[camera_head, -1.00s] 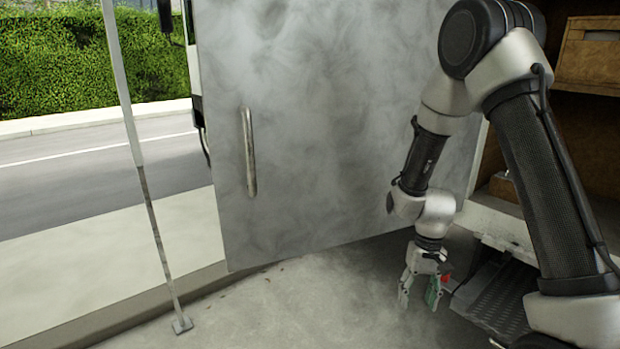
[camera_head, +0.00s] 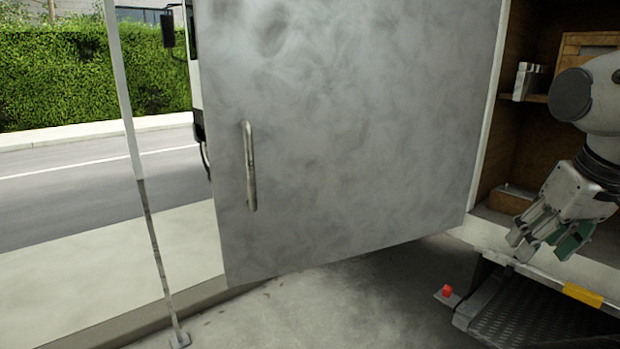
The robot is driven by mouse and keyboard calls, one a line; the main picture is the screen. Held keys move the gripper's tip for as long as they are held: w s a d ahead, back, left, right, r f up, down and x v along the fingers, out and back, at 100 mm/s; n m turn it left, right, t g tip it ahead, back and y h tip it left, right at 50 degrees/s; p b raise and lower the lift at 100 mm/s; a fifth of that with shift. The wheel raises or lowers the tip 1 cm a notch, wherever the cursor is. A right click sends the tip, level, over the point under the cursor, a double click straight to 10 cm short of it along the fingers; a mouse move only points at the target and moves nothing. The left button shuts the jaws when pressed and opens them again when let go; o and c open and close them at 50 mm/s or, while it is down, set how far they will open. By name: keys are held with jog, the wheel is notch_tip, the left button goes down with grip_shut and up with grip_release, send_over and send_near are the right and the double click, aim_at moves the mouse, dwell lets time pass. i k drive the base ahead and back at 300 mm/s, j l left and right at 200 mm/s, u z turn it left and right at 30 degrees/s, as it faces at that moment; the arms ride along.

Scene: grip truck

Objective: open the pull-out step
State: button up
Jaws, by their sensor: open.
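The pull-out step (camera_head: 545,315) is a dark ribbed tread at the lower right, below the truck's pale sill. It sticks out from under the truck body, and its right part is cut off by the frame. A small red knob (camera_head: 447,290) sits on a grey plate at the step's left side. My gripper (camera_head: 537,246) is at the right, above the step and in front of the sill. Its fingers are apart, point down and left, and hold nothing visible. One finger shows a green pad.
A large grey door (camera_head: 345,130) with a bar handle (camera_head: 249,165) stands open at the centre. A thin pole (camera_head: 150,220) stands at the left. Wooden shelves (camera_head: 525,150) fill the truck at the right. A yellow marker (camera_head: 583,295) is on the sill edge. The concrete floor below the door is clear.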

aim_at(518, 311)
jog(key=z, duration=1.15)
